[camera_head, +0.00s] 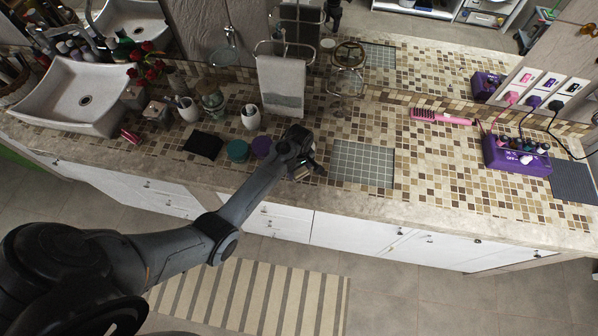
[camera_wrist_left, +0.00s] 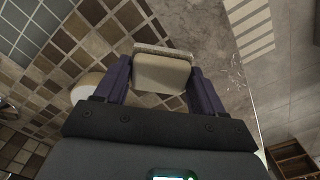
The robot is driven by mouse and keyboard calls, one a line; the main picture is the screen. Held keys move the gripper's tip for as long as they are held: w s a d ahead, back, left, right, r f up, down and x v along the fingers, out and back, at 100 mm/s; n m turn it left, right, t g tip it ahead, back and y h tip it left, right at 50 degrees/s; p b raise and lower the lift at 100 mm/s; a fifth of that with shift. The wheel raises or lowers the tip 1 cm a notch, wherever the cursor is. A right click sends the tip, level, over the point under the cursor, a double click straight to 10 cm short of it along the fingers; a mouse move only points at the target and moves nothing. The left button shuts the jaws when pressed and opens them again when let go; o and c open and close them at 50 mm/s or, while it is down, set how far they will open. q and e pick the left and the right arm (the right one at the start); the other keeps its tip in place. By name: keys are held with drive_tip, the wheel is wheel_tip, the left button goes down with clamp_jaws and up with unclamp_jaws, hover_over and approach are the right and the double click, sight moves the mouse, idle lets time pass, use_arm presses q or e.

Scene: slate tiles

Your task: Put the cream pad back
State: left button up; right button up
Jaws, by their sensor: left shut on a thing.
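The cream pad (camera_wrist_left: 162,72) is between the two purple-grey fingers of my left gripper (camera_wrist_left: 160,78) in the left wrist view. It looks like a thick pale block with a lighter far edge. In the head view my left gripper (camera_head: 306,168) is over the front part of the tiled counter, just left of a grey grid-tiled square (camera_head: 362,164); the gripper largely hides the pad there. I cannot tell whether the pad touches the counter. My right gripper is not in view.
A purple round item (camera_head: 262,147), a green round item (camera_head: 238,151) and a black cloth (camera_head: 203,144) lie left of the gripper. A cream rounded object (camera_wrist_left: 86,88) shows beside it in the wrist view. The counter right of the grey square is mostly clear before the purple box (camera_head: 515,158).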

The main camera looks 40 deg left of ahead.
use_arm(q)
drive_tip(key=shift+f, duration=1.4)
drive_tip(key=o, duration=0.9)
drive_tip(key=shift+o, duration=0.2)
